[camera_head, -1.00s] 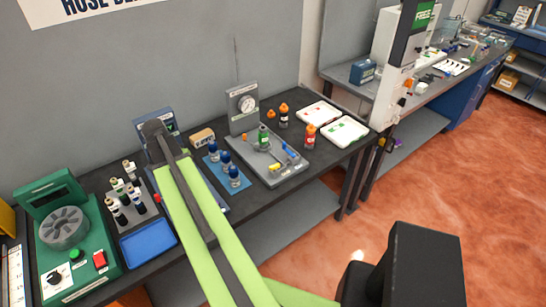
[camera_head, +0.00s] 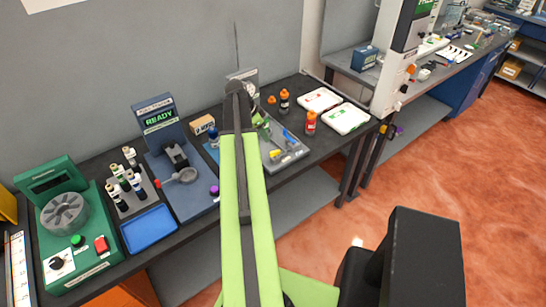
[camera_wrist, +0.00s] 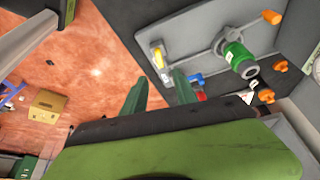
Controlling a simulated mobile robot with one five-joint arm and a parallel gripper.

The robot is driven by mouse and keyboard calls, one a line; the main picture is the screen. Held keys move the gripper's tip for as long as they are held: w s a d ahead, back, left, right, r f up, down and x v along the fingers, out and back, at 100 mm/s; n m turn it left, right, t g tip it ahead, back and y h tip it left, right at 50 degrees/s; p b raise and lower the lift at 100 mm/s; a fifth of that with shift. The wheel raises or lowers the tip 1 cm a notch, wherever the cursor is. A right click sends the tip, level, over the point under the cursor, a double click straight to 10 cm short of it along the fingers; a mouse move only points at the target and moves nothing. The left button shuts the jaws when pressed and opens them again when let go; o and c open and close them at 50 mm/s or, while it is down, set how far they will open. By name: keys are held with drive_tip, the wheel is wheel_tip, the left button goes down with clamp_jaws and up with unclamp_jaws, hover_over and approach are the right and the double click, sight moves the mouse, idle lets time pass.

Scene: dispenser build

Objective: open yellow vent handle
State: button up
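The yellow vent handle (camera_head: 275,153) sits on the grey fixture plate (camera_head: 290,157) in the head view, just right of my arm. In the wrist view the yellow handle (camera_wrist: 157,54) lies near the plate's edge, just beyond my fingertips. My gripper (camera_wrist: 160,78) shows there as two green fingers spread apart, with nothing seen held between them. A blue handle (camera_head: 290,135) is also on the plate. A green-bodied fitting (camera_wrist: 239,57) stands on the plate in the wrist view. In the head view my arm hides the gripper and part of the fixture.
A gauge panel (camera_head: 245,76) rises behind the plate, partly hidden by my arm. A blue-grey station reading READY (camera_head: 158,118) and a blue tray (camera_head: 148,229) are to the left.

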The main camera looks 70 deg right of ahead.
sight(273, 152)
drive_tip(key=b+x, duration=0.9)
drive_tip(key=x, duration=0.3)
drive_tip(key=shift+a+f+b, duration=0.1)
drive_tip(key=shift+f+b, duration=0.1)
drive_tip(key=shift+b, duration=0.2)
drive_tip(key=shift+r, duration=0.1)
clamp_jaws()
